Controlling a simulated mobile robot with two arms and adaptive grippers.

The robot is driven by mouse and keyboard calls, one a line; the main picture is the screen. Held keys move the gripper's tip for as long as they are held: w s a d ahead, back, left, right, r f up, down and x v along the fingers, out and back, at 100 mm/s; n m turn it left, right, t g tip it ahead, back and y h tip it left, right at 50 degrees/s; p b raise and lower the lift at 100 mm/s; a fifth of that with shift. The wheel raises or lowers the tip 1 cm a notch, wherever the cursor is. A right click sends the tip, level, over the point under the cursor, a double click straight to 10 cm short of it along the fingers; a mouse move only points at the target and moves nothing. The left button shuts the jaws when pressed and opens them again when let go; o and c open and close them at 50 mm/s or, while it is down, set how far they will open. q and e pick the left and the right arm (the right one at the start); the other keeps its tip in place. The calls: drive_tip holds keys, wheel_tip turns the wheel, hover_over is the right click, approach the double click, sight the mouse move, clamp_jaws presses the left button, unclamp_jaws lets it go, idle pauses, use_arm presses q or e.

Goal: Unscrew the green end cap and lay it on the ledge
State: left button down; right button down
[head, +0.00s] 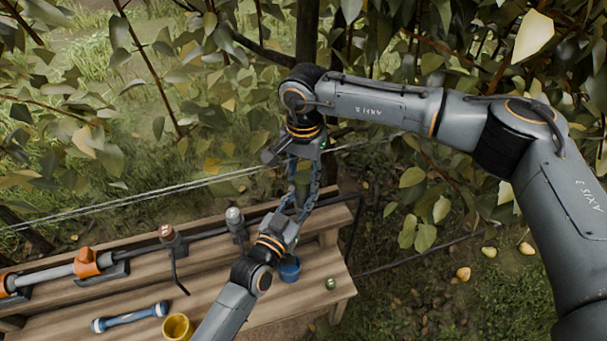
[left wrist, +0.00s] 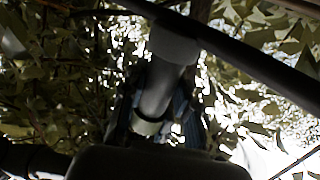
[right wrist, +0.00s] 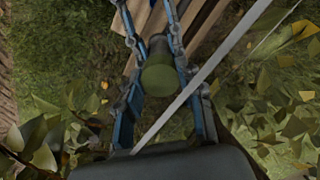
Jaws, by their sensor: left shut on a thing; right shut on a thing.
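The green end cap (right wrist: 160,76) sits between the fingers of my right gripper (right wrist: 155,45), which are shut on it. In the head view the cap (head: 302,172) is a dark green shape below the right gripper (head: 303,182). My left gripper (head: 298,208) comes up from below and is shut on a grey cylinder (left wrist: 168,85), which shows between its fingers in the left wrist view. The two grippers face each other almost end to end above the bench's back edge. Their overlapping fingers hide whether cap and cylinder are still joined.
The wooden bench (head: 255,313) lies below, with free planks at its right. It bears a blue cup (head: 289,269), a yellow cup (head: 177,328), a blue-ended tube (head: 130,317), a small green round thing (head: 330,284) and a clamped pipe (head: 50,276). Leaves and a trunk stand close behind.

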sight(304, 177)
drive_tip(key=n, duration=0.8)
drive_tip(key=shift+n, duration=0.3)
drive_tip(key=shift+r, duration=0.2)
drive_tip(key=shift+r, duration=1)
drive_tip(key=shift+r, duration=2)
use_arm(q)
drive_tip(key=c, duration=0.9)
unclamp_jaws()
drive_tip(key=shift+s, duration=0.1)
